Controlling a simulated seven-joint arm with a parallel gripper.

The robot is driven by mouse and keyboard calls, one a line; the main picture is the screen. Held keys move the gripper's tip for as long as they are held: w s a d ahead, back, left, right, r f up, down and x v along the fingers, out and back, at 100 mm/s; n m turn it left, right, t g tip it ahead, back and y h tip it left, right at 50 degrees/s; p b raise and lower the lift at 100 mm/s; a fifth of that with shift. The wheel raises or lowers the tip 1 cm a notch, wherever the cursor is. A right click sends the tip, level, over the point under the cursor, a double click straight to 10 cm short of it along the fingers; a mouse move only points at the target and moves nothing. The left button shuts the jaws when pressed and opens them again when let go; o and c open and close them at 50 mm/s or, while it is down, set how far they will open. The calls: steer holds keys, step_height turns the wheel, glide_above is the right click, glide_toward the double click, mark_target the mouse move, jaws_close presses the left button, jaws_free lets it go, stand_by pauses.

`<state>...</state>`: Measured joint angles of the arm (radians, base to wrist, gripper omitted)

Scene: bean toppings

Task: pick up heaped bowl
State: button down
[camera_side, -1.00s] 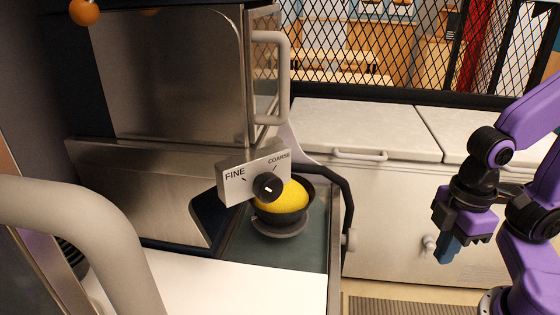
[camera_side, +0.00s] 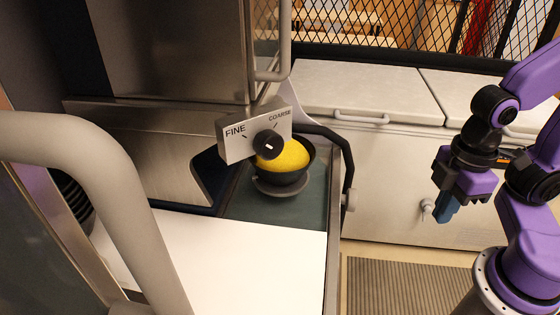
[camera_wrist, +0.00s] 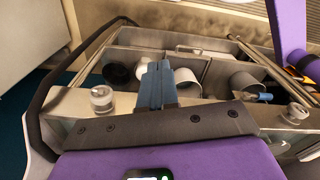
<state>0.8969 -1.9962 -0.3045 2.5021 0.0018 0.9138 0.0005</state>
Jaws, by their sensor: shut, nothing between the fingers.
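The heaped bowl (camera_side: 284,174) is dark and holds a yellow mound (camera_side: 284,155) that rises above its rim. It stands on a dark round base (camera_side: 281,189) under the dial panel in the side view. The dial hides part of the mound. My gripper (camera_side: 447,212) is at the right of the side view, well apart from the bowl, with its blue fingers pointing down. In the wrist view the blue fingers (camera_wrist: 157,84) are together, shut and empty. The bowl is not recognisable in the wrist view.
A panel marked FINE and COARSE (camera_side: 236,140) with a black knob overhangs the bowl. A dark curved handle (camera_side: 347,160) stands right of it. A white board (camera_side: 250,262) lies in front. The wrist view shows a compartmented bin (camera_wrist: 215,62) with several cups.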

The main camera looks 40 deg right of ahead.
stand_by(0.3)
steer(key=c, duration=1.1)
jaws_free()
steer(key=shift+w, duration=0.1)
steer(key=n+t+h, duration=0.6)
steer(key=h, duration=0.7)
glide_toward(310, 161)
steer(key=shift+x, duration=2.6)
